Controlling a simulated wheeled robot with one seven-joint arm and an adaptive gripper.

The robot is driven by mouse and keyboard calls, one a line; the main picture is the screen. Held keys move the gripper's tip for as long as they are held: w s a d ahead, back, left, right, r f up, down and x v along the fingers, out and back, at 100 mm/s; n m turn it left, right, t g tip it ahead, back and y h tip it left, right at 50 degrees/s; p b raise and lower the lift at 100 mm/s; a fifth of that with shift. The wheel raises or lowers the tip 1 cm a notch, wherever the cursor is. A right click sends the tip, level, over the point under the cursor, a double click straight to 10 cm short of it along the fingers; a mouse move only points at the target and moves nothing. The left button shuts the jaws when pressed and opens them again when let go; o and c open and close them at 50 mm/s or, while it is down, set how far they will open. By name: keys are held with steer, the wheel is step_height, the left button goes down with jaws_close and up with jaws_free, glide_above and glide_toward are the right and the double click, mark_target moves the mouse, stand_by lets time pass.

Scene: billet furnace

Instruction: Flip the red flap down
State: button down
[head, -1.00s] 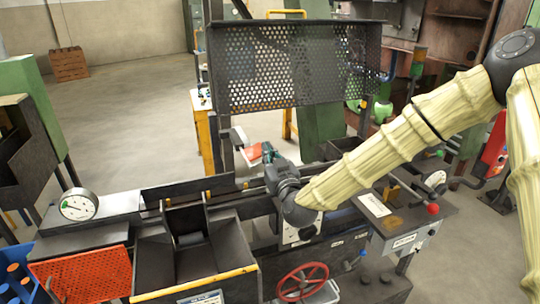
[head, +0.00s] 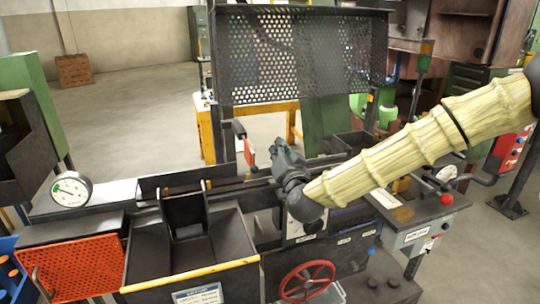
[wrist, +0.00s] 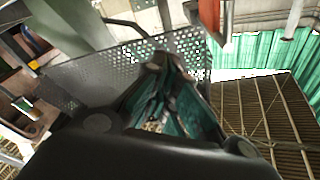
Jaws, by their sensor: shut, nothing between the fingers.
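The red flap (head: 249,153) hangs on a dark bracket with a pale upper block, behind the machine's long rail. It stands steeply, showing as a narrow red strip in the head view. In the wrist view a red piece (wrist: 210,15), likely the same flap, shows at the top edge, beyond the fingers. My gripper (head: 279,144) is just right of the flap in the head view, with a small visible gap between them. Its fingers (wrist: 160,65) are shut and empty. My wrist hides part of the rail behind it.
A perforated dark screen (head: 300,60) stands behind and above the flap. A red handwheel (head: 307,281) is below at the front. A dark chute (head: 190,245) and an orange mesh tray (head: 75,270) are at the left. A control box (head: 415,235) is at the right.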

step_height(320, 180, down, 7)
steer(key=a+m+g+h+b, duration=0.1)
steer(key=a+m+b, duration=0.1)
steer(key=m+b, duration=0.9)
steer(key=s+m, duration=0.1)
steer(key=m, duration=0.1)
steer(key=shift+a+f+m+h, duration=0.2)
steer(key=shift+a+m+h, duration=0.1)
steer(key=shift+a, duration=0.05)
steer(key=shift+a, duration=0.2)
steer(key=shift+d+f, duration=0.1)
steer(key=d, duration=0.1)
steer(key=w+d+b, duration=0.1)
steer(key=w+d, duration=0.1)
steer(key=shift+d+f, duration=0.15)
steer(key=shift+f, duration=0.25)
steer(key=s+d+b, duration=0.1)
steer(key=s, duration=0.9)
steer(key=shift+d+r, duration=0.2)
steer(key=shift+d, duration=0.2)
